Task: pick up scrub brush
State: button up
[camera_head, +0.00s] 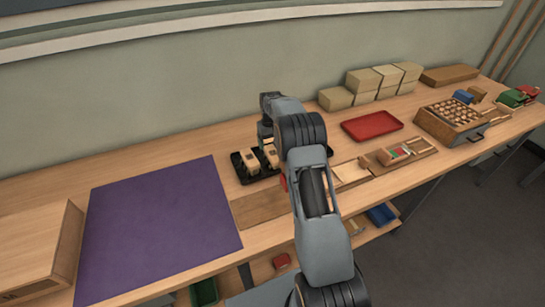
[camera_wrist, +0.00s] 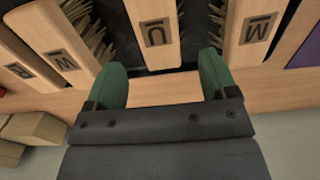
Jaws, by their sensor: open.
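Pale wooden brush blocks with dark letter marks and tan bristles stand in a black tray (camera_head: 240,171). In the wrist view, a block marked U (camera_wrist: 157,15) is in the middle. Blocks marked W stand left (camera_wrist: 55,35) and right (camera_wrist: 253,22), and one marked R (camera_wrist: 18,65) is at far left. I cannot tell which is the scrub brush. My gripper (camera_wrist: 161,62) has green fingers spread wide, with nothing between them; the fingertips lie either side of the U block's near end in the picture. In the head view, my arm partly hides the tray.
A purple mat (camera_head: 155,225) and a cardboard box (camera_head: 35,250) lie to the left. A red tray (camera_head: 372,125), stacked tan blocks (camera_head: 362,82) and a wooden box of pegs (camera_head: 450,121) are to the right. The wall is close behind the bench.

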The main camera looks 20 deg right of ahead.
aim_at(272, 151)
jog(key=shift+s+f+p, duration=0.15)
jog(key=shift+f+p, duration=0.2)
jog(key=shift+f, duration=1.4)
jog(key=shift+s+f+p, duration=0.15)
jog(key=shift+f+p, duration=0.15)
jog(key=shift+f, duration=1.45)
jog(key=c, duration=1)
